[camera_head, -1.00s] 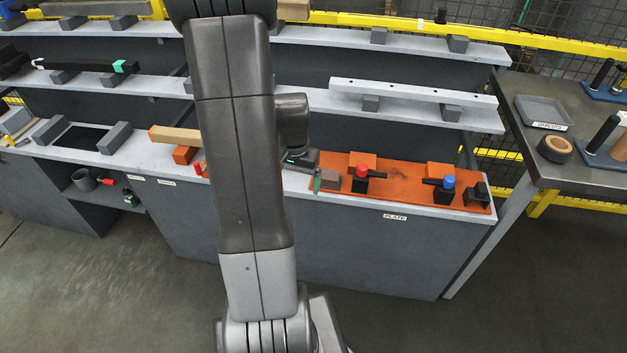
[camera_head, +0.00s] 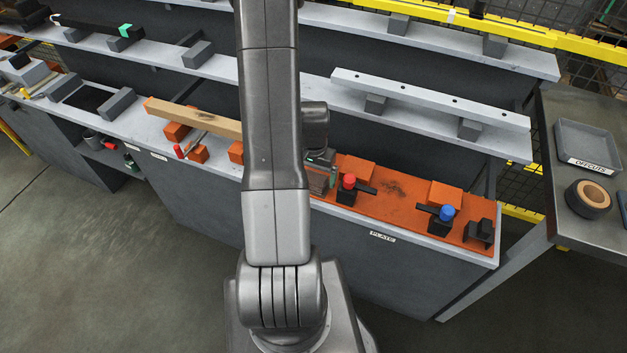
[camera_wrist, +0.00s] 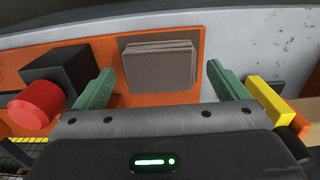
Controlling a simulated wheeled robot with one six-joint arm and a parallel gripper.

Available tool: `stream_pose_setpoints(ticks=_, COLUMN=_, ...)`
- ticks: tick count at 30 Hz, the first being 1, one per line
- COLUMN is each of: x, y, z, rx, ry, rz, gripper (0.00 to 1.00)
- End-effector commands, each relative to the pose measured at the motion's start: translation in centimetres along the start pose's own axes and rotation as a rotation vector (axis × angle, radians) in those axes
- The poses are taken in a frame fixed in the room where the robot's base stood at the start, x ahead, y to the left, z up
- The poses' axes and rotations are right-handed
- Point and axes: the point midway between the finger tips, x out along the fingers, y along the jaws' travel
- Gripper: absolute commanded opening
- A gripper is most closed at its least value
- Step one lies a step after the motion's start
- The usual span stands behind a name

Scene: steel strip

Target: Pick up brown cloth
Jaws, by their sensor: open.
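The brown cloth (camera_wrist: 158,68) is a folded, flat, grey-brown square stack lying on the orange plate (camera_wrist: 112,52). In the wrist view it sits between the two green fingers of my gripper (camera_wrist: 160,76). The fingers are open, one on each side of the cloth with gaps, and do not hold it. In the head view, part of the cloth (camera_head: 318,181) shows at the left end of the orange plate (camera_head: 388,188), beside my gripper (camera_head: 328,163). My arm hides some of that area. How far above the cloth the fingertips are is unclear.
A clamp with a red knob (camera_wrist: 38,108) on a black block (camera_wrist: 62,72) stands close left of the gripper. A yellow piece (camera_wrist: 272,102) is close on the right. A blue-knobbed clamp (camera_head: 446,213) stands farther along the plate. A shelf with a long pale bar (camera_head: 430,98) is above.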

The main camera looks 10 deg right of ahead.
Motion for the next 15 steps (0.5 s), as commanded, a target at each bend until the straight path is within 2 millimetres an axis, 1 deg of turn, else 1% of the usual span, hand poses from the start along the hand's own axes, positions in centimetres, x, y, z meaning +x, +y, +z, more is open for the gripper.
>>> stream_pose_setpoints(ticks=1, x=0.6, y=0.0, z=0.1, rx=0.000, ry=-0.003, rz=0.002, gripper=0.94)
stream_pose_setpoints(ticks=3, x=1.2, y=0.0, z=0.0, rx=0.000, ry=-0.002, rz=0.001, gripper=0.94)
stream_pose_setpoints(ticks=6, x=1.7, y=0.0, z=0.0, rx=0.000, ry=-0.001, rz=0.001, gripper=0.94)
stream_pose_setpoints(ticks=14, x=1.8, y=0.0, z=0.0, rx=0.000, ry=0.001, rz=0.000, gripper=0.94)
stream_pose_setpoints(ticks=15, x=1.8, y=0.0, z=0.0, rx=0.000, ry=0.001, rz=0.000, gripper=0.86)
